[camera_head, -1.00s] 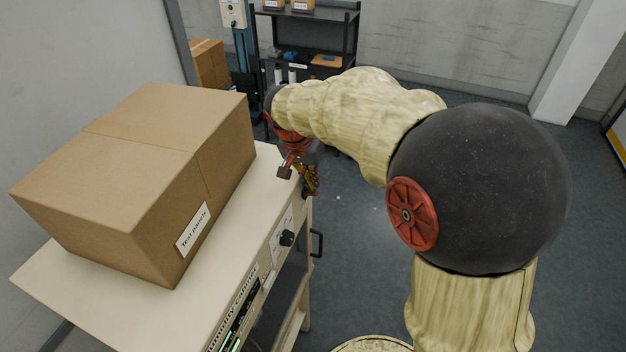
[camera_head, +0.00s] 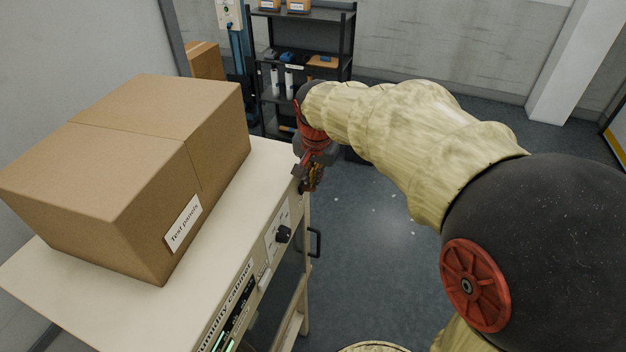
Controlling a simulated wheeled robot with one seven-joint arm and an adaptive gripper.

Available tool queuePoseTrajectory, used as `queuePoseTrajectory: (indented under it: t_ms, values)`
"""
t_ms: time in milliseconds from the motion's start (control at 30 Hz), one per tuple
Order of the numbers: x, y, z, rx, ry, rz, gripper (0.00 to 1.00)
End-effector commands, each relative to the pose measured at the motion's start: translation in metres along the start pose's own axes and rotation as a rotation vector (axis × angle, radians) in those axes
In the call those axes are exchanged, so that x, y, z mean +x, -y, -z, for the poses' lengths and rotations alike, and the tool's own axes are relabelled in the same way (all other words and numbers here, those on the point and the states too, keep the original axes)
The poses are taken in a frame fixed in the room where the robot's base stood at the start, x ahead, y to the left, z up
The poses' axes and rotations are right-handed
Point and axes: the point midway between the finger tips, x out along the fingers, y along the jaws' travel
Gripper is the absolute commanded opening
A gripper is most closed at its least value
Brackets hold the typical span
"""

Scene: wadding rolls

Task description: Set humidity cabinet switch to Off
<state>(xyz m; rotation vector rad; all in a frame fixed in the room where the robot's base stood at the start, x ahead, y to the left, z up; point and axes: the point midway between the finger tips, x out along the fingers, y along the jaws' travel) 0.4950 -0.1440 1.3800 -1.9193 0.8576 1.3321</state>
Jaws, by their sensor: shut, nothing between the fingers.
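The humidity cabinet (camera_head: 150,310) is cream, with its lettered front facing right. A black rotary switch knob (camera_head: 283,234) sits on a pale plate on that front, near the far end. The plate's markings are too small to read, so I cannot tell the knob's setting. My gripper (camera_head: 313,186) is shut and empty. It hangs just beyond the cabinet's far front corner, farther back than the knob and apart from it.
A large cardboard box (camera_head: 120,170) labelled Test panels lies on the cabinet top. A black handle (camera_head: 315,242) sticks out beside the knob. A black shelf rack (camera_head: 345,45) and more cartons (camera_head: 205,60) stand behind.

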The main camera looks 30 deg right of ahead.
Motion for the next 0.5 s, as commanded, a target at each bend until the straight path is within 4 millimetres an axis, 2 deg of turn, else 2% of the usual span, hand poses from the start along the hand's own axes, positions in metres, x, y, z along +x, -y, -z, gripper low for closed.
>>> queuePoseTrajectory:
  t_ms: [333, 500]
  values:
    - [0.013, -0.014, -0.003, 0.075, 0.005, 0.226, 0.0]
    - [0.011, -0.013, -0.003, 0.07, 0.008, 0.232, 0.0]
